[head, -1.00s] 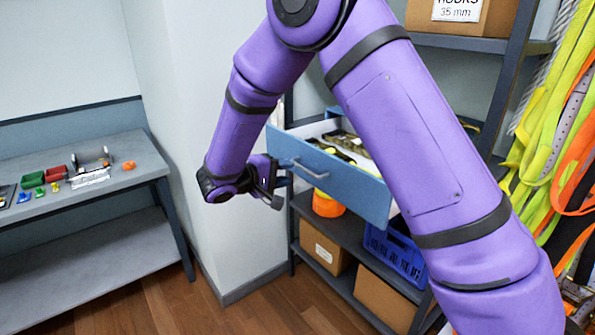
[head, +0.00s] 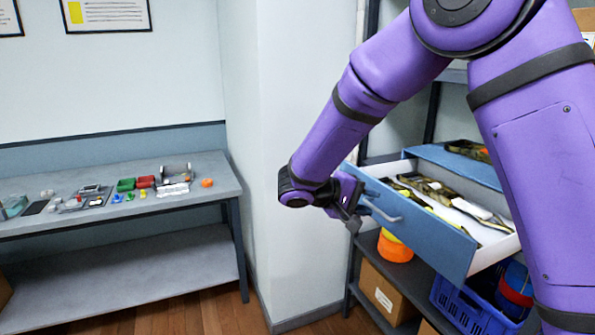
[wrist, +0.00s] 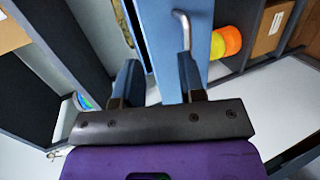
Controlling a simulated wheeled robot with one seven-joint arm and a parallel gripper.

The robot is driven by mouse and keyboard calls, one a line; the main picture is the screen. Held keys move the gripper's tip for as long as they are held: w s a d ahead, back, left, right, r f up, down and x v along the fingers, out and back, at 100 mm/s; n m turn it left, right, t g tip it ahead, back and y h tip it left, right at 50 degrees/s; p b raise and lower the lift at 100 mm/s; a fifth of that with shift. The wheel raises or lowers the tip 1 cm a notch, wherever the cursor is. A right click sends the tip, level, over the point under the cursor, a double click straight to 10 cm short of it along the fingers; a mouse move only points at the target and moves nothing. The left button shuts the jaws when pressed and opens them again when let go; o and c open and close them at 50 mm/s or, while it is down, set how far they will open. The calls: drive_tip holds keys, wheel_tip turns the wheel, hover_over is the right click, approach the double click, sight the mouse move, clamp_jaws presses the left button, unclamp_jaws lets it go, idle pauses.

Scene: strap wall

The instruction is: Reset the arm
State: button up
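My purple arm reaches across the head view, and my gripper (head: 350,212) is beside the left end of the blue drawer (head: 420,228). The drawer stands pulled out of the shelf unit, with straps and other small items lying in its white inside. Its silver handle (head: 380,209) is just right of my gripper. In the wrist view my gripper (wrist: 157,78) has its two fingers apart with nothing held between them. The drawer handle (wrist: 184,30) shows beyond the fingertips there, apart from them.
A grey bench (head: 95,210) with small coloured parts stands at the left. A pale wall column (head: 300,130) is behind my wrist. Below the drawer are an orange roll (head: 395,249), a cardboard box (head: 388,295) and a blue crate (head: 470,305). Some wooden floor is clear.

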drive_tip(key=s+d+r+m+g+y, duration=0.1)
drive_tip(key=s+d+r+g+y, duration=0.15)
drive_tip(key=s+d+r, duration=0.35)
drive_tip(key=s+d+r+m+g+y, duration=0.1)
drive_tip(key=s+d+r+y, duration=0.25)
drive_tip(key=s, duration=0.45)
drive_tip(key=s+d+r+t+y, duration=0.1)
drive_tip(key=s+r+t+y, duration=0.1)
drive_tip(key=s, duration=0.6)
drive_tip(key=s+d+r+m+t+y, duration=0.1)
drive_tip(key=s+t+y, duration=0.2)
drive_tip(key=s+y, duration=0.2)
drive_tip(key=shift+s+r+t+y, duration=0.3)
drive_tip(key=shift+s+r+t, duration=0.05)
drive_tip(key=shift+s, duration=1.15)
